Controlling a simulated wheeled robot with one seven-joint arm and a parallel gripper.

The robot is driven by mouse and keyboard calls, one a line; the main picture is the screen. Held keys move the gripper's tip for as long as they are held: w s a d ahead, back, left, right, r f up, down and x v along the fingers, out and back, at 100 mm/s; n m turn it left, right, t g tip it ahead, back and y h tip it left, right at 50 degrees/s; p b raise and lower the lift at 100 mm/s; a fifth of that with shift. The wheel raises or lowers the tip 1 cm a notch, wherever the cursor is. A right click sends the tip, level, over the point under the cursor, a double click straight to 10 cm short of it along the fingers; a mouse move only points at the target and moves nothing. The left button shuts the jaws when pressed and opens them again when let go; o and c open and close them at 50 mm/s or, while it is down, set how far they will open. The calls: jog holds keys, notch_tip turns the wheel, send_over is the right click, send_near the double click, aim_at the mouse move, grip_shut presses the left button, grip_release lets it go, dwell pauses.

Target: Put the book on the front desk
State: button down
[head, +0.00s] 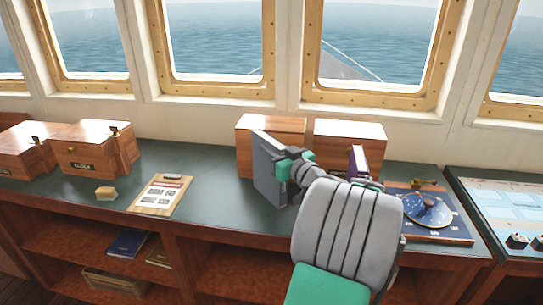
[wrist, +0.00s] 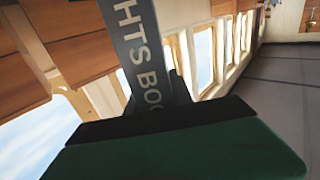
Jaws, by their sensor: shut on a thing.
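My gripper (head: 288,167) is shut on a grey-blue book (head: 266,170), held upright over the front desk (head: 215,172). The desk is long, with a dark green top and wooden sides, under the windows. The book stands in front of a wooden box; I cannot tell whether its lower edge touches the desk top. In the wrist view the book's dark spine (wrist: 138,40) shows pale letters, partly "HTS BOO", beyond my gripper (wrist: 165,112). My arm hides part of the desk to the right of the book.
Two wooden boxes (head: 271,124) (head: 349,134) stand behind, with a purple book (head: 358,163) by the right one. A clipboard (head: 161,195), a small yellowish block (head: 106,194) and more boxes (head: 92,148) lie left. A blue dial board (head: 428,212) is right. Bare desk lies between clipboard and held book.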

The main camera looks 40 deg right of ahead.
jog(key=shift+f, duration=1.4)
jog(key=shift+f, duration=0.15)
jog(key=c, duration=1.1)
grip_release()
jog(key=s, duration=0.4)
jog(key=s+a+b, duration=0.1)
jog(key=s, duration=0.3)
jog(key=s+b, duration=0.1)
jog(key=s, duration=0.3)
jog(key=shift+a, duration=0.25)
